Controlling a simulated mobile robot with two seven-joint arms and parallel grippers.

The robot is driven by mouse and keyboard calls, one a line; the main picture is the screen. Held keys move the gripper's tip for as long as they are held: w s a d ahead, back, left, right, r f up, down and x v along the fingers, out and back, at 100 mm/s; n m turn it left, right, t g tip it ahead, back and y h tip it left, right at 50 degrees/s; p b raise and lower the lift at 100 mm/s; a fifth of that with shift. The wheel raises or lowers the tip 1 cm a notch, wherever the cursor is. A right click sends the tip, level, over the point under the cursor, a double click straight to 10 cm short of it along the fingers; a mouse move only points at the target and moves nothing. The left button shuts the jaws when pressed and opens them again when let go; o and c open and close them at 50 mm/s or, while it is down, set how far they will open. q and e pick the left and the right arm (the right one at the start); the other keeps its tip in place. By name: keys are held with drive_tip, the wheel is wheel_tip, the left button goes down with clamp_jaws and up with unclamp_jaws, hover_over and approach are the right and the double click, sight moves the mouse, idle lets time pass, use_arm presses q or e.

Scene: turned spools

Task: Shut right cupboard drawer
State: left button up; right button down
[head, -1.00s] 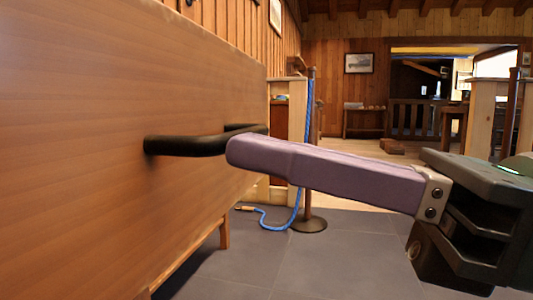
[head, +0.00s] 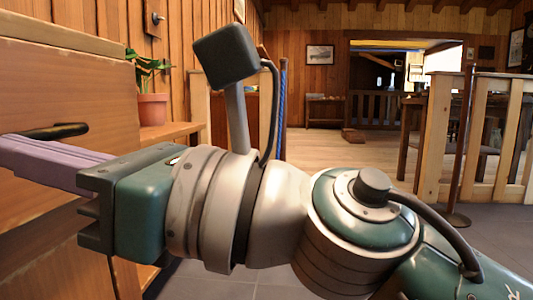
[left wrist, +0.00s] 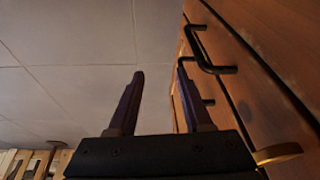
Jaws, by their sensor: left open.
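The wooden cupboard drawer front (head: 45,95) fills the left of the head view, with a black bar handle (head: 45,131) on it. How far the drawer stands out is hard to tell. My left gripper shows at the left of the head view, its purple finger (head: 50,165) lying just in front of and below the handle and running past the frame edge. In the left wrist view the gripper (left wrist: 160,72) is open and empty. Its right finger is close to the wooden fronts (left wrist: 255,110) and a black handle (left wrist: 210,58). Contact cannot be told. My right gripper is not in view.
A potted plant (head: 150,105) stands on a wooden ledge beside the cupboard. A wooden railing (head: 480,140) and a post (head: 461,150) stand at the right. Open floor (head: 300,150) lies beyond my arm. Grey tiles (left wrist: 60,95) lie left of the gripper in the left wrist view.

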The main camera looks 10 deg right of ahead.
use_arm(q)
drive_tip(key=shift+s+d+f, duration=0.15)
drive_tip(key=shift+d+f, duration=0.2)
drive_tip(key=shift+d, duration=0.15)
use_arm(e)
drive_tip(key=x, duration=0.2)
drive_tip(key=f+x, duration=0.1)
drive_tip(key=x, duration=0.1)
drive_tip(key=shift+a, duration=0.15)
